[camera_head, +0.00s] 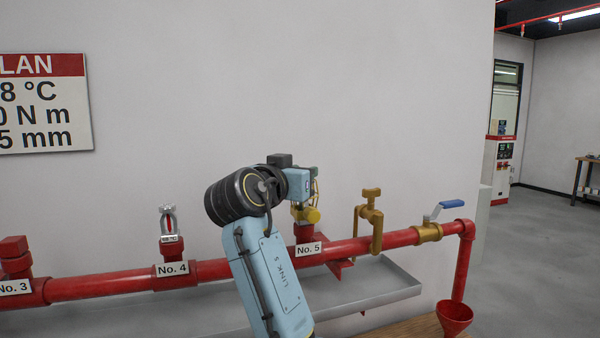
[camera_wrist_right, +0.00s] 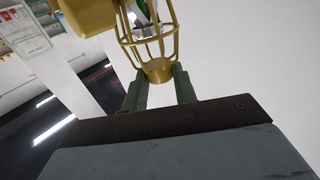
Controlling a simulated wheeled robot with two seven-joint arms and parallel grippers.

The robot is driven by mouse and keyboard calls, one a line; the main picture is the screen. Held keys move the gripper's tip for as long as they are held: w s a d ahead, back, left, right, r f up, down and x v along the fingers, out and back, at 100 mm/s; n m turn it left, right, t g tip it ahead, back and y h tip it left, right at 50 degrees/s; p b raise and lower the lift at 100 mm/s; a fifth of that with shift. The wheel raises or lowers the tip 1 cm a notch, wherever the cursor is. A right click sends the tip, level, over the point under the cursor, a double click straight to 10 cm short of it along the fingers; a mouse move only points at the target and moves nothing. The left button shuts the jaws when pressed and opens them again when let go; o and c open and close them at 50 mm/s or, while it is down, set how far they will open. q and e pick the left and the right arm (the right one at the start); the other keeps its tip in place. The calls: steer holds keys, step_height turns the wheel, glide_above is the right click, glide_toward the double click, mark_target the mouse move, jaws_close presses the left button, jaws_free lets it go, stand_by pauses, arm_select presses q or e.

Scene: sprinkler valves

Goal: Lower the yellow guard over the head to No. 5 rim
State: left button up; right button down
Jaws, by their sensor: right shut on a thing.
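The yellow wire guard (camera_wrist_right: 155,45) is between the two green fingers of my right gripper (camera_wrist_right: 159,82), which is shut on its closed end. A silver sprinkler head (camera_wrist_right: 141,14) with a green part shows inside the cage bars. In the head view my right gripper (camera_head: 302,190) is above the No. 5 outlet (camera_head: 304,233) on the red pipe. The guard's yellow wires (camera_head: 317,187) and a yellow knob-like part (camera_head: 313,215) show beside and below it. My wrist hides most of the guard and the head. I cannot tell whether the guard touches the rim. My left gripper is not in view.
The red pipe (camera_head: 105,285) runs along the wall above a grey tray (camera_head: 385,285). The No. 4 outlet carries a sprinkler head (camera_head: 169,222) with a red bulb. A brass clamp (camera_head: 370,215) and blue-handled valve (camera_head: 440,210) stand right of No. 5.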

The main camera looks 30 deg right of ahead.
steer(key=shift+f+b, duration=0.55)
steer(key=shift+f, duration=0.25)
steer(key=c, duration=1)
jaws_free()
steer(key=shift+c, duration=0.2)
steer(key=shift+a, duration=0.1)
steer(key=b+v, duration=0.1)
steer(key=v, duration=0.7)
